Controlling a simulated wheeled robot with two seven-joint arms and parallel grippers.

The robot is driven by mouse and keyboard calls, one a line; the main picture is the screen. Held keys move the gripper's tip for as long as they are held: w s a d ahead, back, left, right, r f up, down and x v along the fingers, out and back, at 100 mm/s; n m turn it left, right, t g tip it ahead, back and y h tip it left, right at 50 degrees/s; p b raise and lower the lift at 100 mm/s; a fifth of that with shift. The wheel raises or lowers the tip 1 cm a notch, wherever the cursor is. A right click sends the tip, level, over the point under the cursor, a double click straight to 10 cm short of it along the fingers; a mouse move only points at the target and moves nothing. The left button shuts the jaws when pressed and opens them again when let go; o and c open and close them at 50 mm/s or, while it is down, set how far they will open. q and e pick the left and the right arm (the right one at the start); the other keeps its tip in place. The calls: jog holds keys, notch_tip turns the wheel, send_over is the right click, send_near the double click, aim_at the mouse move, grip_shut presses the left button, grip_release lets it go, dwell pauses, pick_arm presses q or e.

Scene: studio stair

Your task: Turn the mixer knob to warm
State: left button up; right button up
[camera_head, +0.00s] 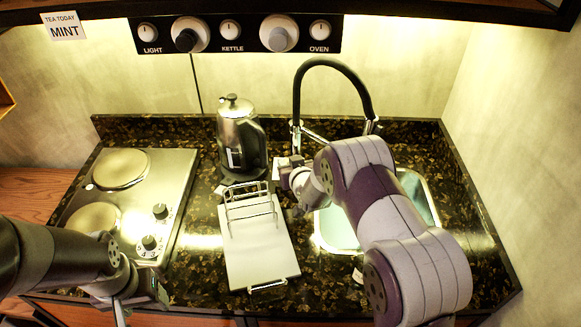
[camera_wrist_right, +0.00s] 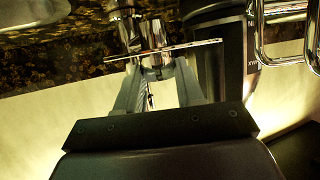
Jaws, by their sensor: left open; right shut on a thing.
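The sink mixer tap (camera_head: 336,66) has a black arched hose and chrome fittings, behind the sink. My right gripper (camera_head: 287,172) is at the tap's front left, beside the kettle. In the right wrist view my right gripper (camera_wrist_right: 155,88) is shut on a small chrome part, which I take as the mixer knob (camera_wrist_right: 157,72). A thin flat plate (camera_wrist_right: 165,50) crosses just beyond the fingers. The knob is hidden in the head view, and its setting cannot be read. My left gripper (camera_head: 138,303) is open and empty, low at the left by the counter's front edge.
A steel kettle (camera_head: 240,140) stands close left of my right gripper. A wire rack on a white board (camera_head: 262,258) lies in front. The hob (camera_head: 128,195) is left, the sink (camera_head: 338,232) is right under my arm. A knob panel (camera_head: 237,35) hangs above.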

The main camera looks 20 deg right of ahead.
dwell(0.4)
jog(key=o, duration=1)
jog(key=shift+o, duration=0.2)
jog(key=b+v, duration=0.1)
jog(key=v, duration=1.1)
jog(key=shift+s+r+b, duration=0.2)
jog(key=shift+s+b, duration=0.1)
jog(key=shift+b, duration=0.1)
